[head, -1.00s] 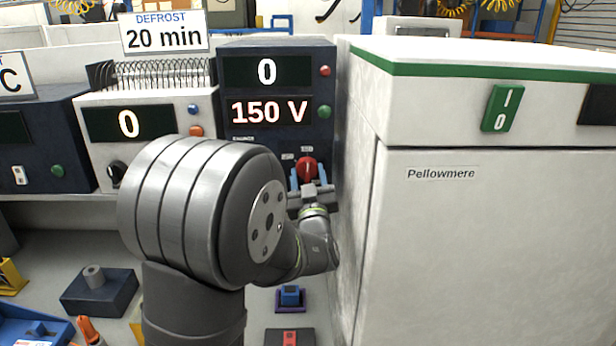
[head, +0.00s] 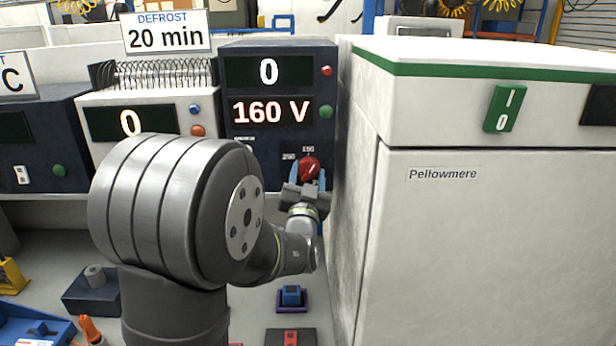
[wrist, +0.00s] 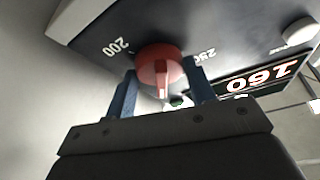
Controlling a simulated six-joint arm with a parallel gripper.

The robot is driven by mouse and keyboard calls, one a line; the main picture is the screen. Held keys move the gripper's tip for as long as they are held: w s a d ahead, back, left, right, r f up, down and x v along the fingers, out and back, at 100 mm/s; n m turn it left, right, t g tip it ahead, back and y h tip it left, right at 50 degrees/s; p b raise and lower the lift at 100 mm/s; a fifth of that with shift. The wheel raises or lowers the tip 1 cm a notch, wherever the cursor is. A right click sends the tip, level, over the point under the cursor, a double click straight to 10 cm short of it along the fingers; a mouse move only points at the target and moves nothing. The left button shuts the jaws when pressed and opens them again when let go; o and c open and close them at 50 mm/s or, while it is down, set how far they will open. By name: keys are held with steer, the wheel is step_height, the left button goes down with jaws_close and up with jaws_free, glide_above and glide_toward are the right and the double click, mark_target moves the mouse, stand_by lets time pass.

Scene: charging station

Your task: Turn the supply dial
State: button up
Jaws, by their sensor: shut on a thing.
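The supply dial (head: 308,168) is a red knob low on the front of the dark blue supply unit (head: 230,135). In the wrist view the dial (wrist: 160,68) shows a pale pointer line, with the marks 200 and 250 on either side of it. My gripper (head: 307,178) is at the dial with its blue fingers on both sides of the knob. In the wrist view my gripper (wrist: 160,95) is tilted against the panel and shut on the dial. The red display (head: 270,111) reads 160 V, and the upper display (head: 268,71) reads 0.
A white cabinet (head: 480,230) labelled Pellowmere stands close to the right of my gripper. A white unit (head: 150,110) under a DEFROST 20 min sign (head: 166,32) stands to the left. Small fixtures, including a blue block (head: 291,296), sit below.

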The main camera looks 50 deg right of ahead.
steer(key=o, duration=1)
steer(key=shift+c, duration=0.2)
steer(key=v, duration=1.7)
steer(key=shift+f, duration=0.2)
steer(key=shift+s+a, duration=0.1)
steer(key=shift+s, duration=0.05)
